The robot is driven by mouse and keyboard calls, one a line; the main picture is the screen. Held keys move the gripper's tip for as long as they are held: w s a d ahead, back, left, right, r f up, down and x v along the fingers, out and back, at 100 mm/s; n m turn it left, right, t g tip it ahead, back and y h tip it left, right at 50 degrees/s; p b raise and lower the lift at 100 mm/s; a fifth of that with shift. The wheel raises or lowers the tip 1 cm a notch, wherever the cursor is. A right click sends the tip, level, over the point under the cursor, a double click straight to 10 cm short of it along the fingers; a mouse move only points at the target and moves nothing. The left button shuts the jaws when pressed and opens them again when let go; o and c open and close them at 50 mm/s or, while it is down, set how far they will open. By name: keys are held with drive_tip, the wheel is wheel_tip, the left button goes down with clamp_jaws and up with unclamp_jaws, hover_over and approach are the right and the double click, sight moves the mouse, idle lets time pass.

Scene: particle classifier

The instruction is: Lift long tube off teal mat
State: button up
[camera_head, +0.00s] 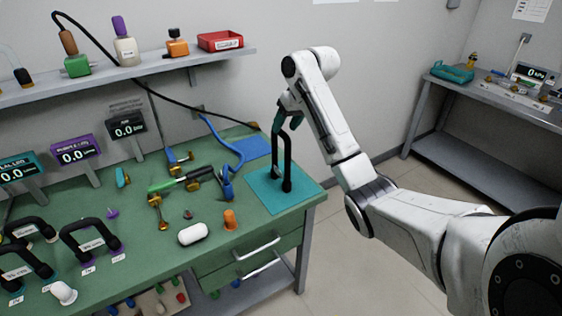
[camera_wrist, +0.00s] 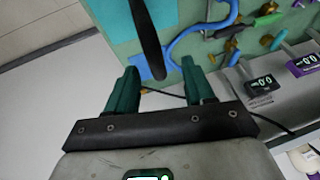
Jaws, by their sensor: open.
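The long tube is a tall black arch (camera_head: 288,160) standing upright on the teal mat (camera_head: 262,193) at the right end of the green bench. My gripper (camera_head: 284,117) is at the top of the arch, with its teal fingers apart. In the wrist view, the black tube (camera_wrist: 146,38) reaches from the teal mat (camera_wrist: 111,20) to between the open fingers (camera_wrist: 161,75). There is visible space between the tube and each finger. I cannot tell in the head view whether a finger touches it.
A curved blue tube (camera_head: 236,153) and a blue pad (camera_head: 256,148) lie behind the mat. Green-handled fittings (camera_head: 192,178), a white capsule (camera_head: 192,233) and an orange piece (camera_head: 230,219) lie to its left. A wall shelf (camera_head: 150,70) hangs above the bench.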

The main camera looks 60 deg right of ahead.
sight(283, 131)
drive_tip(key=shift+d+p+x, duration=0.2)
drive_tip(key=shift+x, duration=1.15)
drive_tip(key=shift+d+p+x, duration=0.15)
drive_tip(key=shift+p+x, duration=0.05)
drive_tip(key=shift+x, duration=1.15)
drive_tip(key=shift+c, duration=0.2)
clamp_jaws()
